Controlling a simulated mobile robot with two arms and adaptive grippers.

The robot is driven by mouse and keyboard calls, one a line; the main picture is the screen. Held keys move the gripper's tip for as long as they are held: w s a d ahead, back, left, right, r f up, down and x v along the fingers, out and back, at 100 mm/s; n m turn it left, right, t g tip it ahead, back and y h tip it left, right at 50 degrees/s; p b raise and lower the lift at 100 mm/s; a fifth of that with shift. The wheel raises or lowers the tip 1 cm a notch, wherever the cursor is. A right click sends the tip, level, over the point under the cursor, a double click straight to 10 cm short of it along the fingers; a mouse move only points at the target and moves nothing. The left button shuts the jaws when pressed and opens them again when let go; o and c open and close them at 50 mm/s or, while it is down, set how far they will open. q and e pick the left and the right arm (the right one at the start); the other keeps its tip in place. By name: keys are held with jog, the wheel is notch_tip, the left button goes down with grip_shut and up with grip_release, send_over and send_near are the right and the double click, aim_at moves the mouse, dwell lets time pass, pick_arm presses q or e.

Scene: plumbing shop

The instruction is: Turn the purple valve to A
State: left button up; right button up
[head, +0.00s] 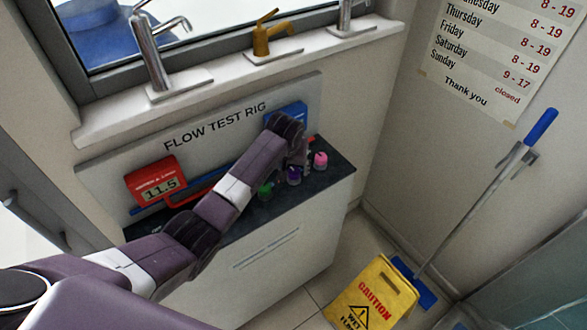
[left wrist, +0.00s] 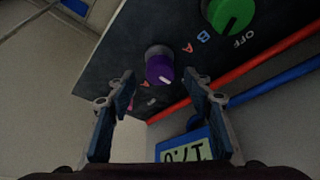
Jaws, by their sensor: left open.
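The purple valve (left wrist: 160,68) is a round knob on the dark panel, with a pale pointer mark on its face. In the left wrist view it lies between and beyond the fingertips of my left gripper (left wrist: 163,88). The gripper is open and empty, and the knob seems clear of both fingers. Small A and B letters are printed near the knobs; I cannot tell clearly which setting the purple pointer faces. In the head view the purple valve (head: 293,176) sits just below my left gripper (head: 301,157), partly covered. My right gripper is not in view.
A green valve (head: 265,191) and a pink valve (head: 320,160) flank the purple one on the dark counter (head: 335,178). Red and blue pipes run behind. A red display (head: 153,182) reads 11.5; a blue display (head: 285,115) is partly hidden. A caution sign (head: 372,295) stands on the floor.

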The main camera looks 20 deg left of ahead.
aim_at(294, 174)
pick_arm(q)
jog(key=shift+x, duration=1.3)
jog(key=shift+c, duration=1.1)
jog(key=c, duration=0.9)
jog(key=shift+c, duration=0.2)
